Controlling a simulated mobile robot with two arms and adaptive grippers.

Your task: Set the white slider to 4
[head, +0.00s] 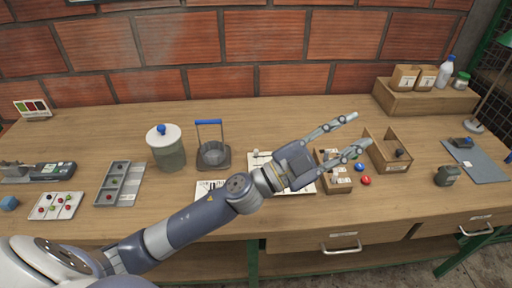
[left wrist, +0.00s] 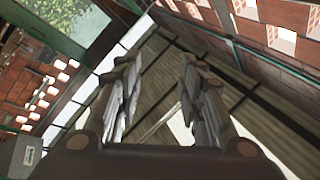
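My left gripper (head: 356,132) is open and empty, with its fingers spread and pointing right above the workbench. In the left wrist view the open fingers (left wrist: 160,68) have nothing between them. A white panel (head: 258,158) lies on the bench, largely hidden behind the gripper and wrist; a small pale knob shows at its upper left. Another white card (head: 208,187) with dark marks lies partly behind the forearm. I cannot tell for sure which part is the white slider, nor read its setting. My right gripper is not in view.
A small wooden box (head: 338,186) stands below the gripper, with red and blue buttons (head: 365,180) beside it. An open wooden tray (head: 397,167) is to the right. A white-lidded jar (head: 165,150) and a blue-handled press (head: 213,155) stand left. The back of the bench is mostly clear.

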